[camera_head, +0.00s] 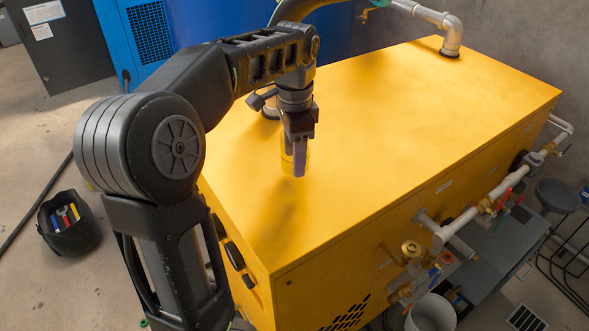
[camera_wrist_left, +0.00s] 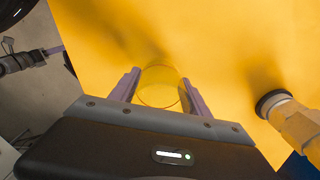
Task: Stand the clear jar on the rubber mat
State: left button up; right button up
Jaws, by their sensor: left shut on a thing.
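My left gripper (camera_head: 298,163) is shut on the clear jar (camera_head: 287,163), over the front left part of the yellow cabinet's top (camera_head: 390,120). The jar takes on the yellow behind it and looks upright. In the left wrist view the jar's round outline (camera_wrist_left: 160,87) shows between the two fingers of the gripper (camera_wrist_left: 163,92). I cannot tell whether the jar's base touches the cabinet top. I cannot pick out the rubber mat with certainty in either view.
A metal pipe (camera_head: 450,32) rises from the cabinet's far end. Pipes and valves (camera_head: 487,206) run along its right side, above a white bucket (camera_head: 432,314). A black tool bag (camera_head: 68,222) stands on the floor at left. Most of the cabinet top is clear.

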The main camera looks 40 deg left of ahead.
pick_arm(q)
notch_tip(320, 180, down, 4)
jog(key=shift+r, duration=0.2)
jog(key=shift+f, duration=0.1)
dwell(0.3)
jog(key=shift+f, duration=0.2)
jog(key=o, duration=1.4)
